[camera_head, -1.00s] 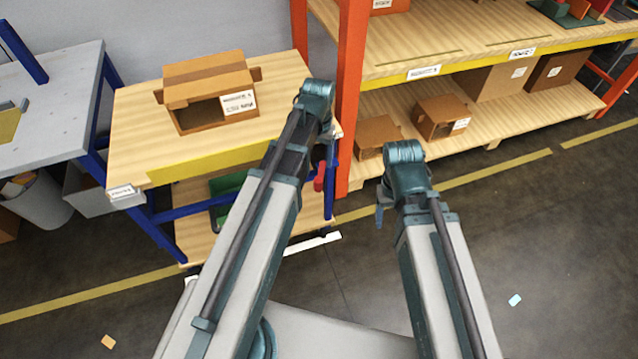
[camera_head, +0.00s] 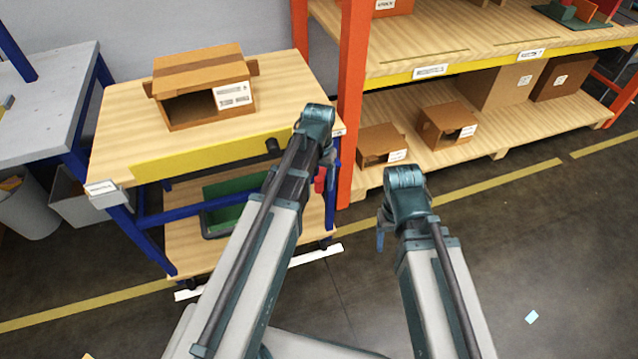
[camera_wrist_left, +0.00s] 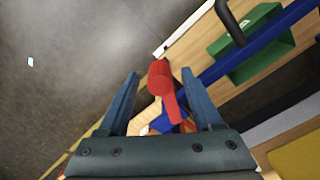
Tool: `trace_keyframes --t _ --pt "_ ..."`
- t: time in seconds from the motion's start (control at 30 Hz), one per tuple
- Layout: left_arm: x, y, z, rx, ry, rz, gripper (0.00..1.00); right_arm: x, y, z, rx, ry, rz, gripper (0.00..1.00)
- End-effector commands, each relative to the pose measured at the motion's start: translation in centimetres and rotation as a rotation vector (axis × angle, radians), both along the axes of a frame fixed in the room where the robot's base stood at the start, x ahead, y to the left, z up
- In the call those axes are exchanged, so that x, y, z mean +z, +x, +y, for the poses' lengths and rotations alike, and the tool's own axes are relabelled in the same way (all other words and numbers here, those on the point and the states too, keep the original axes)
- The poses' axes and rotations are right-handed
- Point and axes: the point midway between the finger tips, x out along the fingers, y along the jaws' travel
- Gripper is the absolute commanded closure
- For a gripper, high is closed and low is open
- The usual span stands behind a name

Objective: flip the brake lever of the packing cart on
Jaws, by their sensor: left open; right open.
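The packing cart (camera_head: 118,140) stands at the left, with a wooden top, yellow front edge and blue frame. Its red brake lever (camera_head: 320,181) shows at the cart's right side, partly hidden by my left arm. In the left wrist view the red lever (camera_wrist_left: 162,82) lies between the two fingers of my left gripper (camera_wrist_left: 160,74). The fingers are open, with a gap visible on each side of the lever. In the head view the left gripper is mostly hidden behind its arm. My right gripper (camera_head: 380,240) is open, over the floor right of the cart, mostly hidden by its own wrist.
An open cardboard box (camera_head: 200,78) sits on the cart top. A green bin (camera_head: 228,215) is on its lower shelf. An orange rack post (camera_head: 352,100) stands close to the right of my left gripper. Shelves with boxes (camera_head: 447,122) lie beyond.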

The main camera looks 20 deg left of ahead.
Motion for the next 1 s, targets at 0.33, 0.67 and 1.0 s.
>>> trace_keyframes --t 0.33,0.67,1.0 --pt "0.08 -0.01 0.0 0.0 0.0 0.0 0.67 0.08 0.0 0.0 0.0 0.0 0.0 0.33" --pt "0.08 0.0 0.0 0.0 0.0 0.0 1.0 0.08 0.0 0.0 0.0 0.0 0.0 0.33" --pt "0.07 0.0 0.0 0.0 0.0 0.0 1.0 0.07 0.0 -0.01 0.0 0.0 0.0 0.33"
